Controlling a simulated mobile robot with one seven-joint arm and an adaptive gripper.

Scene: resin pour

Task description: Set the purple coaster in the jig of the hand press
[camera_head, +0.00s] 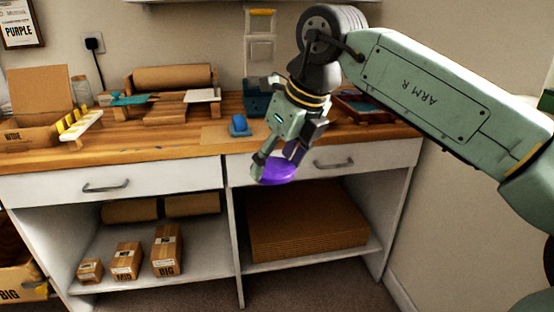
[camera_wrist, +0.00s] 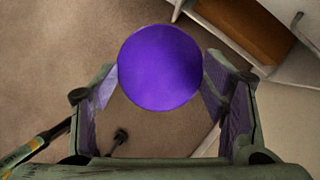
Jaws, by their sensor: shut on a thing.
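The purple coaster (camera_head: 277,173) is a round, flat disc held between the fingers of my gripper (camera_head: 275,164). It hangs in front of the workbench, before the right drawer and below the bench top's front edge. In the wrist view the coaster (camera_wrist: 160,67) shows its round face beyond the fingertips, with one finger (camera_wrist: 92,110) on each side. A dark teal device (camera_head: 257,98) stands at the back of the bench behind my gripper, partly hidden by it. I cannot tell whether this is the hand press, and no jig is clearly visible.
On the wooden bench top (camera_head: 180,143) are a blue block (camera_head: 239,125) on a brown mat, a white rack with yellow parts (camera_head: 80,126), an open carton (camera_head: 38,95) and a paper roll (camera_head: 173,78). A dark red tray (camera_head: 362,108) lies right, partly behind my arm.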

